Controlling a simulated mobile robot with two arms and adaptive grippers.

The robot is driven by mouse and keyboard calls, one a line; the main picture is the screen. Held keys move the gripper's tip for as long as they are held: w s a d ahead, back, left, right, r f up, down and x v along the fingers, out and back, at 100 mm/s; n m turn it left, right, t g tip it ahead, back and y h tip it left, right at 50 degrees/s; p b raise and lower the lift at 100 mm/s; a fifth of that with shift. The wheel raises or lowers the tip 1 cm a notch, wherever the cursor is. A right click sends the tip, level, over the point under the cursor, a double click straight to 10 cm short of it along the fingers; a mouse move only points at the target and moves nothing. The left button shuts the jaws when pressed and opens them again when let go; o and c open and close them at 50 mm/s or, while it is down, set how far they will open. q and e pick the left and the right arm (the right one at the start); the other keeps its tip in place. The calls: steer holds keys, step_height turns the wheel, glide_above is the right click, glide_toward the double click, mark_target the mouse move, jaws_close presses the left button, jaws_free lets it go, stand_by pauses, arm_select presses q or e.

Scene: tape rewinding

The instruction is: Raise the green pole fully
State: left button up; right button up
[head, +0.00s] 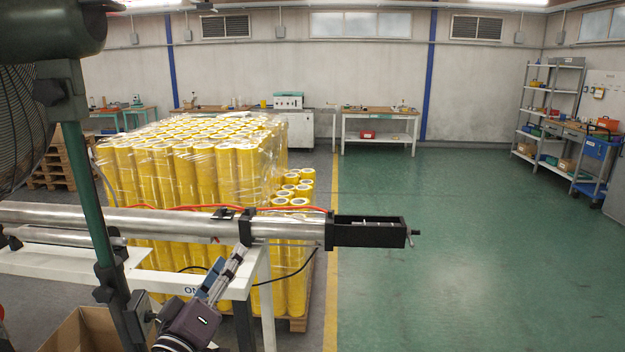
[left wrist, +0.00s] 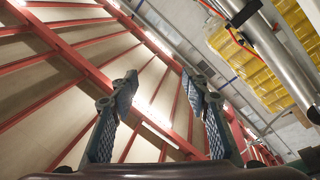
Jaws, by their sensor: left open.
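The green pole (head: 84,185) stands at the left of the head view, slightly tilted, carrying a dark fan (head: 18,110) on top. A black collar (head: 112,285) grips it lower down, with a dark knob beside it. My left gripper (head: 230,264) is right of the pole, apart from it, with its fingers pointing up towards the metal roller. In the left wrist view my left gripper (left wrist: 160,88) is open, with nothing between its fingers. My right gripper is in neither view.
A long metal roller (head: 160,222) on a white frame (head: 258,290) lies beside my left gripper; it also shows in the left wrist view (left wrist: 280,55). A cardboard box (head: 82,332) sits at the lower left. Wrapped yellow rolls (head: 190,165) stand behind. The green floor at right is clear.

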arm_select(q)
steer(key=s+d+f+m+g, duration=0.1)
steer(key=s+f+m+g, duration=0.15)
steer(key=s+f, duration=0.4)
steer(key=s+f+m+g, duration=0.1)
steer(key=s+f+g, duration=0.2)
steer(key=f, duration=0.6)
steer(key=s+d+f+m+g, duration=0.1)
steer(key=s+f+m+g, duration=0.2)
steer(key=f, duration=0.4)
steer(key=s+a+f+m+g+y, duration=0.15)
steer(key=s+a+f+g, duration=0.35)
steer(key=s, duration=0.7)
steer(key=s+a+f+g+y, duration=0.1)
steer(key=s+f+g+y, duration=0.35)
steer(key=s, duration=0.75)
step_height(320, 180, down, 30)
steer(key=s+h, duration=0.2)
steer(key=s+a+f, duration=0.2)
steer(key=s+f, duration=1.2)
steer(key=s, duration=0.2)
steer(key=shift+s+a+f+g+y, duration=0.25)
steer(key=shift+s+a+g+y, duration=0.05)
steer(key=shift+s, duration=0.05)
